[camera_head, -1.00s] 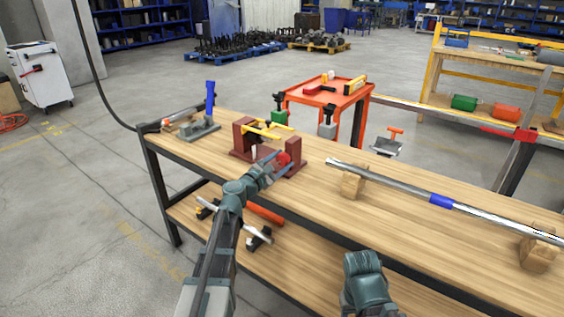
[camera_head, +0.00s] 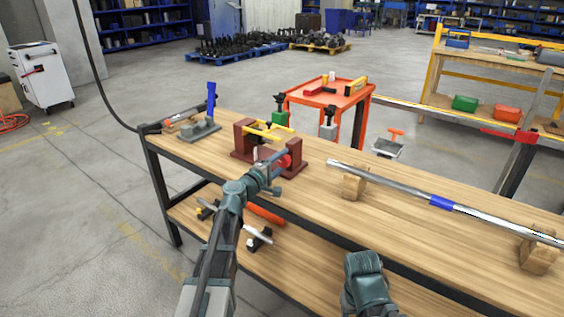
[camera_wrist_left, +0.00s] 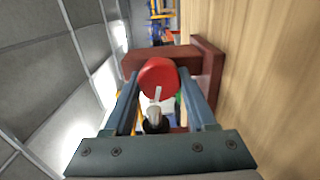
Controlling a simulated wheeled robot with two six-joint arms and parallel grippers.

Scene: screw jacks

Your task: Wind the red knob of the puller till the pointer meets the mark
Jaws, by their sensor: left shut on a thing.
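The puller (camera_head: 241,136) is a dark red frame with two uprights and a yellow bar across its top, standing on the wooden bench. Its red knob (camera_head: 285,161) faces the near right side and is partly covered by my left gripper (camera_head: 281,169). In the left wrist view the red knob (camera_wrist_left: 158,76) lies between the fingertips of the left gripper (camera_wrist_left: 160,82), which is shut on it. A pale strip shows on the knob's near side there. I cannot make out the pointer or the mark clearly. My right gripper is out of view; only part of that arm shows.
A long steel bar (camera_head: 400,190) rests on wooden blocks to the right. An orange cart (camera_head: 330,95) stands behind the bench (camera_head: 330,215). Bare bench top lies right of the puller.

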